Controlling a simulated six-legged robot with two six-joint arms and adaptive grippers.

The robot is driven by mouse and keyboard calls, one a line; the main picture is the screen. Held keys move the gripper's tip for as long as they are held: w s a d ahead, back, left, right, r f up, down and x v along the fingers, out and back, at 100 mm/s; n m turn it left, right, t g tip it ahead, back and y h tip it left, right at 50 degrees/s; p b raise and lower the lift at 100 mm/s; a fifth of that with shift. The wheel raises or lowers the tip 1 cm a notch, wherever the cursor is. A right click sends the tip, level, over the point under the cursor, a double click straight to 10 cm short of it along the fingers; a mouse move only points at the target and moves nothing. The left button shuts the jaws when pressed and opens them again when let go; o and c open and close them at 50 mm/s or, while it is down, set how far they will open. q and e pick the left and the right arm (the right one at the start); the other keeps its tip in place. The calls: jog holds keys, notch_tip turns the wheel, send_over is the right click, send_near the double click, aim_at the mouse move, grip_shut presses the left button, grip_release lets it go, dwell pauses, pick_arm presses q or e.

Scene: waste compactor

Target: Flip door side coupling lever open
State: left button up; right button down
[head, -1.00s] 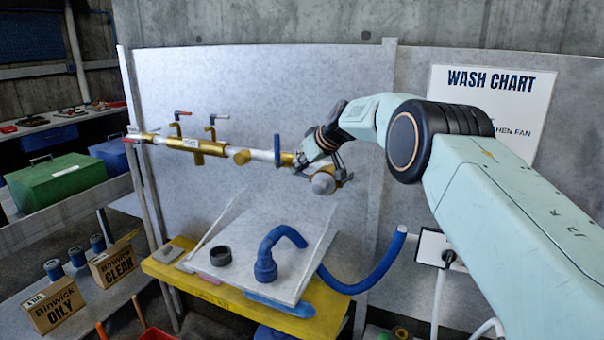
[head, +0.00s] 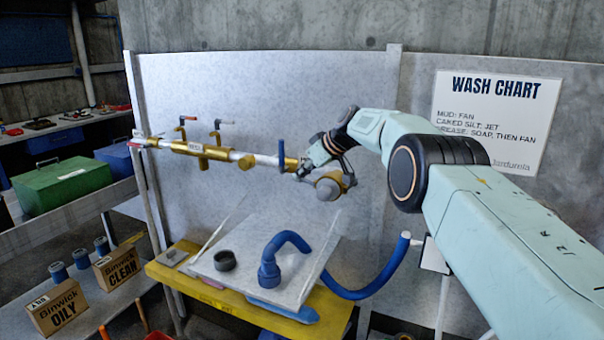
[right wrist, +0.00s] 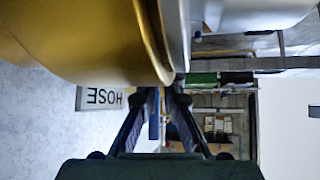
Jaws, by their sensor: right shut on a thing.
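A white pipe with brass fittings (head: 215,150) runs along the grey panel in the head view. An upright blue handle (head: 281,152) stands near its right end, beside a brass coupling (head: 291,164). My right gripper (head: 304,170) is at the right end of this coupling, shut on a small part there that looks like the coupling lever; fingers and fitting hide most of it. In the right wrist view, my fingertips (right wrist: 168,92) close together beside a large brass and silver fitting (right wrist: 90,35). A rounded grey and brass end piece (head: 328,188) is below the gripper. My left gripper is not in view.
Green case (head: 60,182) and Binwick boxes stand at left.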

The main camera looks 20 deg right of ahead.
jog(key=c, duration=1.8)
grip_release()
jog(key=shift+s+d+r, duration=0.1)
jog(key=shift+r, duration=0.05)
jog(key=shift+s+d+r, duration=0.2)
jog(key=shift+s+r, duration=0.1)
jog(key=shift+r, duration=0.1)
jog(key=v, duration=1)
jog(key=shift+s+d+r, duration=0.1)
jog(key=shift+s+r, duration=0.05)
jog(key=shift+s, duration=0.2)
jog(key=shift+o, duration=0.5)
jog(key=shift+w, duration=0.1)
